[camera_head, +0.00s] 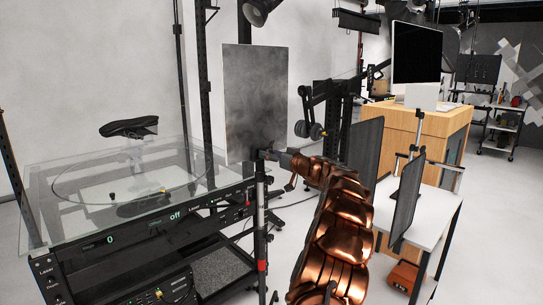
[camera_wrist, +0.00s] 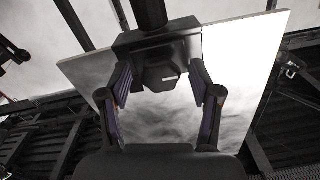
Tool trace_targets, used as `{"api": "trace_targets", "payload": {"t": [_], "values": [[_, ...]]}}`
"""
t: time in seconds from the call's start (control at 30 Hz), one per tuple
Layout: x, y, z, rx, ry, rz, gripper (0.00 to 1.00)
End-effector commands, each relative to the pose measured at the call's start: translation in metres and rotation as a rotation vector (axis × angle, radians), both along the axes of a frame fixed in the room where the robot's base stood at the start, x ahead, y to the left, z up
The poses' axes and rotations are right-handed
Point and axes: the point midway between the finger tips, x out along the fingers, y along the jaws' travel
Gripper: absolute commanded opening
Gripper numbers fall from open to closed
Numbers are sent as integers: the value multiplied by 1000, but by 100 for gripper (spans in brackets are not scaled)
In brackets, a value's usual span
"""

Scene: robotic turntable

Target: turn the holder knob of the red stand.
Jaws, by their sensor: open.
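The stand is a thin black pole (camera_head: 261,215) with a red part (camera_head: 262,266) low on it, in the head view. It stands in front of the turntable, with a grey mottled panel (camera_head: 255,95) at its top. The panel fills the back of the wrist view (camera_wrist: 245,60). A dark holder block (camera_wrist: 160,50) sits before it, with a dark knob-like part (camera_wrist: 160,78) protruding. My gripper (camera_wrist: 160,82) is open, one finger on each side of this part; contact cannot be told. In the head view my gripper (camera_head: 272,155) is at the panel's lower right edge, partly hiding the holder.
The glass-topped turntable (camera_head: 60,190) with a black shoe (camera_head: 129,127) is at the left. A white table (camera_head: 440,196) with dark panels is at the right, close to my arm. A wooden desk (camera_head: 425,125) with a monitor stands behind. Floor at the far right is clear.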

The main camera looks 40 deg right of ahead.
Motion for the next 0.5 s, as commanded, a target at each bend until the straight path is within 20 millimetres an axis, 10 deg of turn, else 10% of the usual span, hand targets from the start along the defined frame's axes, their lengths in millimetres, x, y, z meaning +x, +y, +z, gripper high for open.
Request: {"api": "trace_targets", "payload": {"t": [0.5], "values": [[0, 0, 0, 0, 1, 0, 20]]}}
